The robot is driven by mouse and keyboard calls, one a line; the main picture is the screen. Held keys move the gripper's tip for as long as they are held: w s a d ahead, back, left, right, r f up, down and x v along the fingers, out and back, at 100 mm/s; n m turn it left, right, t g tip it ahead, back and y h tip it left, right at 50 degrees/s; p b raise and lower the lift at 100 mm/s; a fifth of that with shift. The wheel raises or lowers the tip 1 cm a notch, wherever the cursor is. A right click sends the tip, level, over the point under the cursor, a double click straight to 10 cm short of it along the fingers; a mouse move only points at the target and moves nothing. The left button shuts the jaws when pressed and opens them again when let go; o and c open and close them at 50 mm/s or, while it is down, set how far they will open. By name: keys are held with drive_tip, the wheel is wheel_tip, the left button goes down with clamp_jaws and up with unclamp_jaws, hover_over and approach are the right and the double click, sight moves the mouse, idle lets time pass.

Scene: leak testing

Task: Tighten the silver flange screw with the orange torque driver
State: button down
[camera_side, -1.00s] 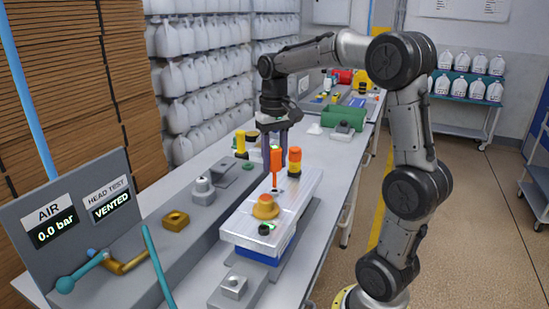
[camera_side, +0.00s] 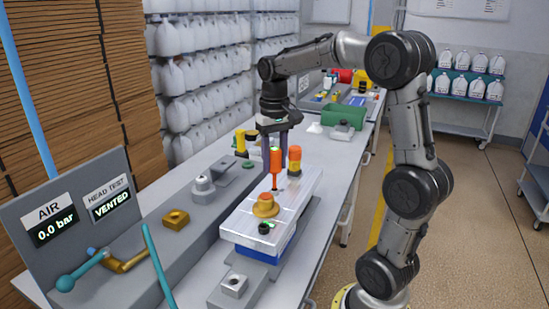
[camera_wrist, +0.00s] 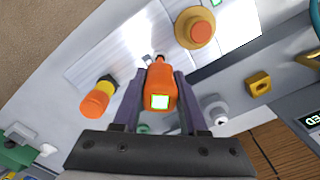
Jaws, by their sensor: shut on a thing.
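My gripper (camera_side: 279,158) is shut on the orange torque driver (camera_side: 275,162), which stands upright with its thin dark shaft pointing down. The driver shows from above between the two fingers in the wrist view (camera_wrist: 161,90), with a lit green-edged display on its end. The shaft tip is at the top of the pale silver block (camera_side: 237,228), behind the orange round knob (camera_side: 265,206). The silver flange screw cannot be made out; the tip covers that spot. I cannot tell whether the tip touches it.
An orange-and-yellow cylinder (camera_side: 295,161) stands close right of the driver. A yellow-topped post (camera_side: 240,142), a grey fixture (camera_side: 202,188) and a brass block (camera_side: 176,219) are on the left. The gauge panel (camera_side: 82,212) reads 0.0 bar and VENTED. A green bin (camera_side: 344,117) is behind.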

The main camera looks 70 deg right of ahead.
drive_tip(key=shift+f, duration=0.55)
drive_tip(key=shift+f, duration=0.15)
drive_tip(key=shift+f, duration=0.1)
idle(0.4)
drive_tip(key=shift+m, duration=1.2)
drive_tip(key=shift+m, duration=1.2)
